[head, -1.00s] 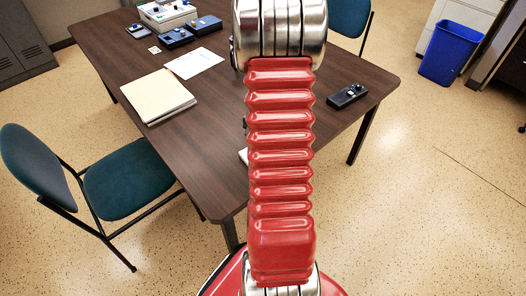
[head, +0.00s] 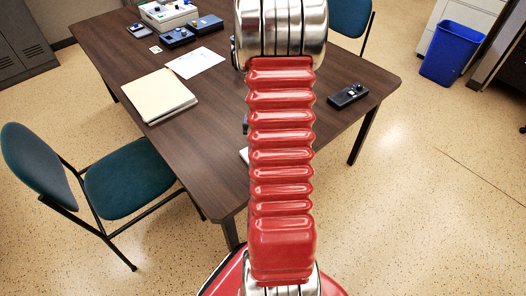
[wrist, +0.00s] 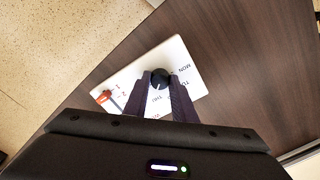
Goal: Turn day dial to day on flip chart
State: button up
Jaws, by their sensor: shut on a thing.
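The day dial is a round black knob (wrist: 160,74) on a white plate (wrist: 190,52) that lies on the dark wood table. In the wrist view my gripper (wrist: 161,83) has its two dark fingers on either side of the knob, shut on it. Day letters are printed around the knob, with MON and TU to its right and others below, partly covered by the fingers. A red mark (wrist: 103,97) shows at the plate's left corner. In the head view my red arm hides the gripper and most of the plate. I cannot make out a flip chart.
The table (head: 215,130) also holds a cream folder (head: 158,95), a white sheet (head: 195,62), a black device (head: 348,95) at right and several devices at the back. A teal chair (head: 130,175) stands at left. A blue bin (head: 450,52) is on the floor.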

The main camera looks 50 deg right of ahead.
jog(key=shift+n, duration=1.1)
jog(key=o, duration=1.1)
jog(key=shift+c, duration=0.2)
jog(key=shift+r, duration=0.1)
notch_tip(320, 180, up, 14)
jog(key=shift+f, duration=0.2)
